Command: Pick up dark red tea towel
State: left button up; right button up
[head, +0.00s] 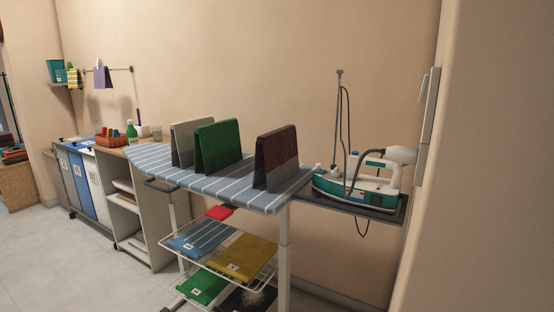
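A dark red tea towel (276,153), with a greyish lower band, stands folded like a tent on the striped ironing board (222,188), near its right end. A green towel (218,145) and a grey towel (188,143) stand the same way to its left, with a gap between the green and dark red ones. Neither of my grippers shows in the head view.
A teal and white steam iron (357,182) sits on a dark rest at the board's right end. A rack (262,271) below holds folded cloths. A shelf unit (149,226) and bins (80,186) stand left. Floor (75,270) is clear at front left.

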aim_at(276, 159)
jog(key=j+z, duration=0.1)
jog(key=z, duration=0.2)
jog(key=i+j+z, duration=0.15)
jog(key=j, duration=0.15)
jog(key=i+j+z, duration=0.2)
jog(key=j, duration=0.15)
jog(key=j+z, duration=0.15)
jog(key=j, duration=0.2)
jog(key=i+j+z, duration=0.2)
jog(key=j, duration=0.15)
